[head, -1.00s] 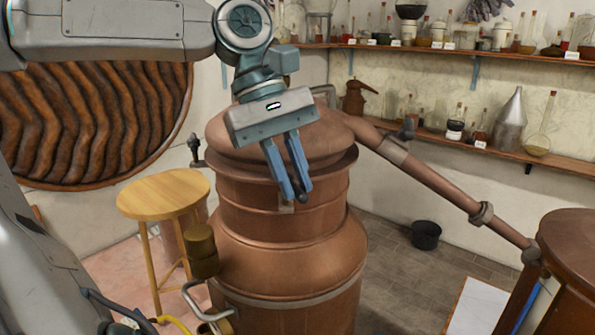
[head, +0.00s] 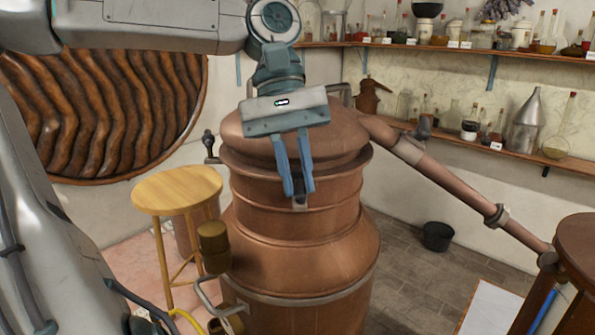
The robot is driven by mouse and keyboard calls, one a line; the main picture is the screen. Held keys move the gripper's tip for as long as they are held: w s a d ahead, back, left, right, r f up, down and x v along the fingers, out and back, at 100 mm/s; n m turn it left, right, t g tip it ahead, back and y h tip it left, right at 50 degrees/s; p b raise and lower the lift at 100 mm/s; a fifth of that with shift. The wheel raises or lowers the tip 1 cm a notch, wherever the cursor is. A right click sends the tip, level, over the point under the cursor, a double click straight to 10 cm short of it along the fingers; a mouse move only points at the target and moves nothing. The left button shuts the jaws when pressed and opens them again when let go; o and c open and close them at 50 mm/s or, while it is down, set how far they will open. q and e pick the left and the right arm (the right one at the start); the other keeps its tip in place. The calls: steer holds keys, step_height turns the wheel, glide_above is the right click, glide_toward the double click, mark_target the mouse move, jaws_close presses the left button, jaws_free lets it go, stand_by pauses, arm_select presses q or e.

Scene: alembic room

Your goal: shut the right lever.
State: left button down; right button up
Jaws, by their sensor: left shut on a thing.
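A large copper still (head: 300,253) stands in the middle of the head view, with a domed lid on its collar. My left gripper (head: 298,193) points down in front of the still's collar, its two blue fingers close together. A small dark piece, which looks like the right lever (head: 300,203), shows low between the fingertips. The gripper is shut on it, and the fingers hide most of it. Another dark lever-like fitting (head: 208,144) stands out at the left of the collar. My right gripper is not in view.
A copper pipe (head: 455,185) slopes from the lid down to a wooden barrel (head: 583,240) at right. A wooden stool (head: 177,190) stands left of the still. A black bucket (head: 438,236) sits on the floor behind. Shelves of glassware line the back wall.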

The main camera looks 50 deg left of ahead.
arm_select(q)
steer(key=c, duration=1.4)
jaws_free()
steer(key=shift+a, duration=0.1)
steer(key=v, duration=1)
steer(key=shift+a+r, duration=0.2)
steer(key=shift+r, duration=0.1)
steer(key=shift+w+d, duration=0.1)
steer(key=shift+w, duration=0.05)
